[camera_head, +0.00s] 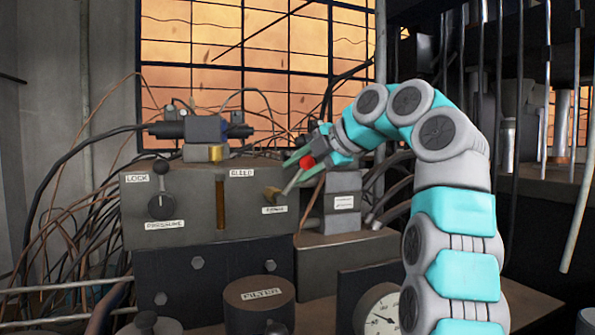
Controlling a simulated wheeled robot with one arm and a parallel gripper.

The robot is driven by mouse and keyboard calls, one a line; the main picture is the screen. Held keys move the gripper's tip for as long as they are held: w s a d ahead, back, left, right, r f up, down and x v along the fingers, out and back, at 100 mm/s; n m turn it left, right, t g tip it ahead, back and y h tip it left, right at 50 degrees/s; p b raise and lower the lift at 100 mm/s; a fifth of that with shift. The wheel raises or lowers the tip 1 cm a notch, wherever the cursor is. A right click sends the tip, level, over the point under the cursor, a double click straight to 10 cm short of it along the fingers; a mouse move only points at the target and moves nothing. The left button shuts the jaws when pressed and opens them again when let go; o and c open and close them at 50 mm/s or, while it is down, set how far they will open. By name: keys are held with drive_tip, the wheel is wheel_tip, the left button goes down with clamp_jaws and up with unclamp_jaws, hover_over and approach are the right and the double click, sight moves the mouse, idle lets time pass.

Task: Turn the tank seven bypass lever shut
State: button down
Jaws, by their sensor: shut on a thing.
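A lever (291,182) with a brass pivot (271,194) sits at the right side of the grey valve block's front face. It slants up and right to a red knob (307,162). A small white label (275,210) below the pivot is too blurred to read surely. My gripper (307,158) reaches in from the right, and its green fingers are shut around the red knob end. The fingers hide part of the knob. No tank number is readable.
The grey block (200,205) also bears a black-knobbed lock lever (161,190) and a brass bleed slot (220,203). A filter cap (259,300) and a gauge (380,312) stand in front. Loose cables hang at left and behind. A small labelled box (342,205) stands right of the block.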

drive_tip(key=shift+s+a, duration=0.2)
drive_tip(key=shift+w+f, duration=0.1)
drive_tip(key=shift+a, duration=0.1)
idle(0.9)
drive_tip(key=c, duration=0.5)
unclamp_jaws()
idle(0.4)
drive_tip(key=shift+d, duration=0.2)
